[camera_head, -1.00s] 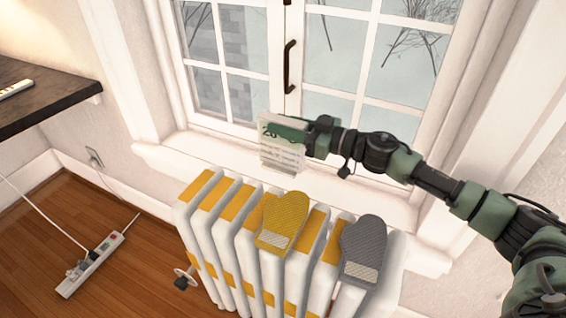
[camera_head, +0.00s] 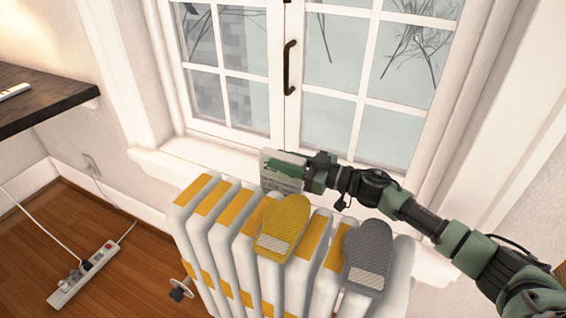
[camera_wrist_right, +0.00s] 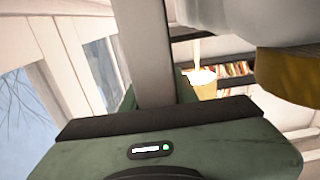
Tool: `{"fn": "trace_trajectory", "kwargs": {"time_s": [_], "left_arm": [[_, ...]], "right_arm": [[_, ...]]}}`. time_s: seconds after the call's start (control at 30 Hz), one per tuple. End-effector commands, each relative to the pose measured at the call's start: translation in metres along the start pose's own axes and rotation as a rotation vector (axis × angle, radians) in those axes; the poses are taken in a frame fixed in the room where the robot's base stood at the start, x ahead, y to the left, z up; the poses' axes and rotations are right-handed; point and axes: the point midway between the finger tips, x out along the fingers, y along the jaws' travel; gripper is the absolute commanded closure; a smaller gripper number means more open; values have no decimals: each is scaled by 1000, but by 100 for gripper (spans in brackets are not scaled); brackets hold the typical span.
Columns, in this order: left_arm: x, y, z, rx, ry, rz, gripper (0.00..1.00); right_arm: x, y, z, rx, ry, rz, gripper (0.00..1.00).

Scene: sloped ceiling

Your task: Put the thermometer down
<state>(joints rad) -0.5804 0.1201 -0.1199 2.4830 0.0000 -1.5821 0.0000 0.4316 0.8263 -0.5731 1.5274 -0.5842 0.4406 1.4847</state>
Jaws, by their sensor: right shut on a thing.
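The thermometer (camera_head: 281,175) is a small upright pale panel with a green band and lettering. My right gripper (camera_head: 308,172) is shut on its right edge. In the head view it shows in front of the white window sill (camera_head: 190,152), just behind the radiator top. I cannot tell whether its base touches the sill. The right wrist view shows my green gripper body (camera_wrist_right: 165,145) with a grey upright bar above it; whether that is a finger or the thermometer is unclear. My left gripper is not in view.
A white radiator (camera_head: 205,233) with yellow stripes stands below the sill. A yellow mitten (camera_head: 285,225) and a grey mitten (camera_head: 368,252) lie on it. The window (camera_head: 325,80) is shut. A dark shelf (camera_head: 45,100) is at left, and a power strip (camera_head: 85,275) lies on the floor.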

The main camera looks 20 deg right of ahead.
Motion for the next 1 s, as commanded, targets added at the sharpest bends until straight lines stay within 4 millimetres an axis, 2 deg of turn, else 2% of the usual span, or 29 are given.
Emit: {"fn": "trace_trajectory", "kwargs": {"time_s": [0.27, 0.3, 0.37, 0.73, 1.0], "left_arm": [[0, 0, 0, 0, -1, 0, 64], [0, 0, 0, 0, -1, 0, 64], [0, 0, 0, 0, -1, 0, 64], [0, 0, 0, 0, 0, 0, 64], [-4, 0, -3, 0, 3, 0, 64]], "right_arm": [[0, 0, 2, 0, 0, 0, 100], [0, 0, 2, -1, -1, 0, 63], [0, 0, 2, -1, -1, 0, 49], [0, 0, -3, -2, 0, 0, 49], [-44, 0, 0, 1, -5, 1, 49]]}}
